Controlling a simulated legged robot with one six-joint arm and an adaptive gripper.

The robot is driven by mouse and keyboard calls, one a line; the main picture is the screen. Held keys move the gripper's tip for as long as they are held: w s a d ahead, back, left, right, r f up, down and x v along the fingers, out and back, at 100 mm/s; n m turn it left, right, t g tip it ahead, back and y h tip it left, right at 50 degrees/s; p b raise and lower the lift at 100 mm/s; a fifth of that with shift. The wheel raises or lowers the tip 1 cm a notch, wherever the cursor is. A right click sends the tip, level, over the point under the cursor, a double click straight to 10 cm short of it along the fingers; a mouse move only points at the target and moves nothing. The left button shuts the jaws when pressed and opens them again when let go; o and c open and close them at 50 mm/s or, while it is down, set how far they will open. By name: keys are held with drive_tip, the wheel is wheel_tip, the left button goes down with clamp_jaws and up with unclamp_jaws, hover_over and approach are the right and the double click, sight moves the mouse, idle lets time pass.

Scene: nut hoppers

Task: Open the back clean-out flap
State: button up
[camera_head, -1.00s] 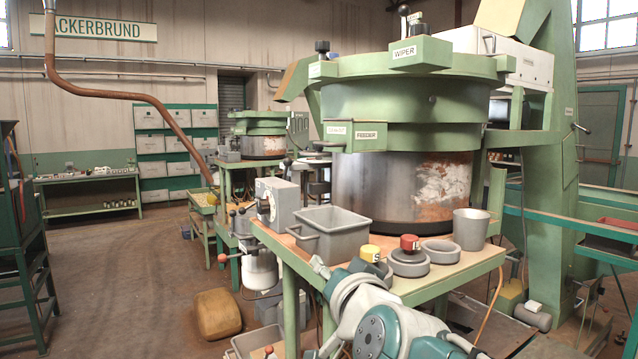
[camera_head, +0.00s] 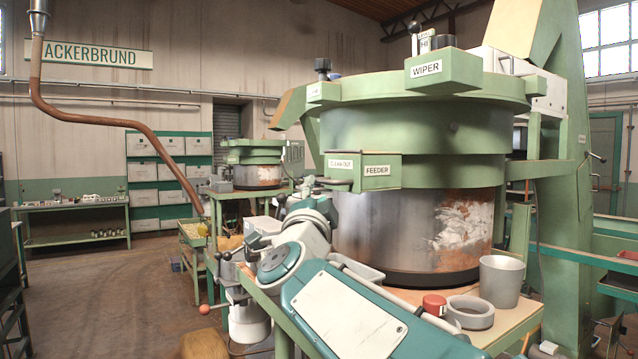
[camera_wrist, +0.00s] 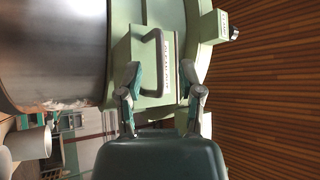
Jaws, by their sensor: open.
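The near hopper's green box carries a CLEAN-OUT label (camera_head: 340,163) on its left face, beside a FEEDER label, in the head view. In the wrist view a light green panel (camera_wrist: 125,72) with a grey bar handle (camera_wrist: 160,42) fills the middle, and clean-out lettering shows beside the handle. My gripper (camera_wrist: 160,82) is open, its fingers on either side of the handle's lower part in the picture. Contact cannot be told. In the head view my arm hides most of the gripper below the label. A smaller hopper (camera_head: 258,174) stands farther back.
The hopper's steel drum (camera_head: 385,230) stands on a table with a grey cup (camera_head: 503,281), a grey ring (camera_head: 470,312) and a red-topped item (camera_head: 434,304). A green WIPER box (camera_head: 442,72) juts out above. Floor (camera_head: 100,300) is open at left.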

sight(319, 182)
drive_tip(key=x, duration=0.4)
drive_tip(key=shift+w+d+r, duration=0.1)
drive_tip(key=shift+w+d, duration=0.05)
drive_tip(key=shift+d, duration=0.1)
drive_tip(key=shift+a, duration=0.1)
drive_tip(key=shift+a, duration=0.1)
clamp_jaws()
